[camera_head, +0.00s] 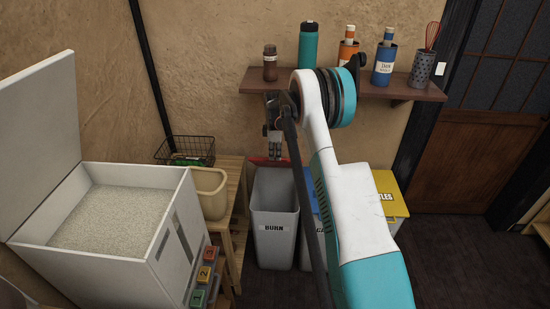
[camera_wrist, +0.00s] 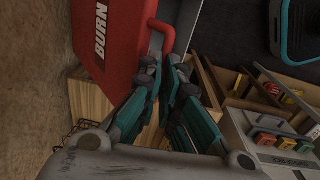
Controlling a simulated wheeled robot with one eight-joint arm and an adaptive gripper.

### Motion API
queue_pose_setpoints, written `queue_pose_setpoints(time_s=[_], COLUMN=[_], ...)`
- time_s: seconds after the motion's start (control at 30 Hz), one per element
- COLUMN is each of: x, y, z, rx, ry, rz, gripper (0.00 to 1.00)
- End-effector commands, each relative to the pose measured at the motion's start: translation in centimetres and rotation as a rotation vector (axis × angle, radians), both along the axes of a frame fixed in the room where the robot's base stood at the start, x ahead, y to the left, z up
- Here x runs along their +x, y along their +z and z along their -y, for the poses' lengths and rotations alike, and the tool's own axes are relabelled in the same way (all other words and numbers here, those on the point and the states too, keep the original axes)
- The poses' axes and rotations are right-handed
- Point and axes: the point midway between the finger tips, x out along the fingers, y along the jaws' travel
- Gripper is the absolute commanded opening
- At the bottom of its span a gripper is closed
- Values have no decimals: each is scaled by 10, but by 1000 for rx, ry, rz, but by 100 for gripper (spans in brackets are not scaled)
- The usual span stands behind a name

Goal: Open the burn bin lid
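The grey burn bin (camera_head: 272,232) stands on the floor, labelled BURN, with its open top and inside showing in the head view. Its red lid (camera_head: 268,161) is raised at the back, seen nearly edge-on. In the wrist view the red lid (camera_wrist: 105,32) shows its BURN label and a red loop handle (camera_wrist: 168,36). My gripper (camera_wrist: 167,66) has its fingertips close together just by the handle's lower end; I see nothing held between them. In the head view my gripper (camera_head: 274,145) is above the lid, partly hidden by my arm.
A wall shelf (camera_head: 340,88) with bottles is behind my arm. A white box of grain (camera_head: 110,215) with its lid up stands left. A wooden stand with a beige tub (camera_head: 208,192) and wire basket (camera_head: 185,150) is beside the bin. A yellow-lidded bin (camera_head: 388,190) stands right.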

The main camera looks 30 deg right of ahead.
Motion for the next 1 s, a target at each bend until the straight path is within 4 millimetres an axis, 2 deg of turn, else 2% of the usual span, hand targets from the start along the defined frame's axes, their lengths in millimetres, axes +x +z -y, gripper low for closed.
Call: queue_pose_setpoints(time_s=[0.03,0.27,0.4,0.87,1.0], x=[4,4,4,4,3], y=[-6,-7,-7,-4,6], z=[7,7,8,7,6], rx=[-12,-12,-13,-13,-12], ry=[-2,-2,-3,-4,-4], rz=[17,17,18,18,18], gripper=[0,0,29,29,29])
